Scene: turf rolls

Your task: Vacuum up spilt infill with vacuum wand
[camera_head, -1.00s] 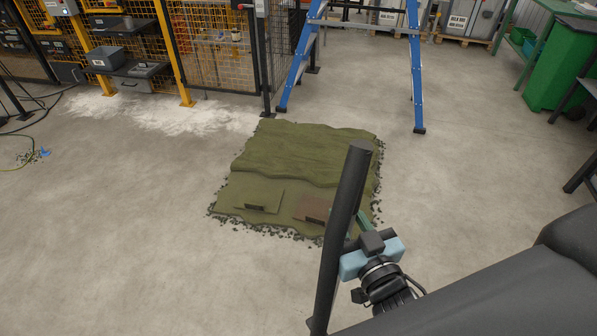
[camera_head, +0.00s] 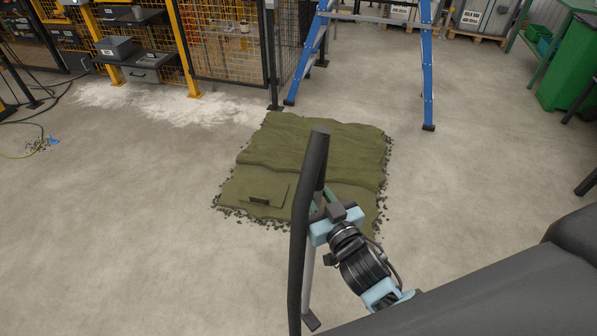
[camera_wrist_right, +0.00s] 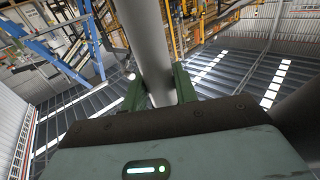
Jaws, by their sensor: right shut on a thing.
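My right gripper (camera_head: 318,205) is shut on the vacuum wand (camera_head: 305,215), a long dark tube standing nearly upright in front of the turf. In the right wrist view the wand's grey tube (camera_wrist_right: 148,45) passes between the green fingers (camera_wrist_right: 160,88). A thinner grey length with a dark foot (camera_head: 311,320) shows at its lower end; whether it touches the floor I cannot tell. Dark crumbs of infill (camera_head: 250,218) lie around the edges of the green turf (camera_head: 310,140). My left gripper is not in view.
A blue ladder (camera_head: 428,75) stands behind the turf. A yellow-framed mesh cage (camera_head: 215,45) and a pale dusty patch (camera_head: 150,102) lie back left. A green bin (camera_head: 572,75) stands back right. Hoses (camera_head: 20,158) run at far left. Floor left and right of the turf is clear.

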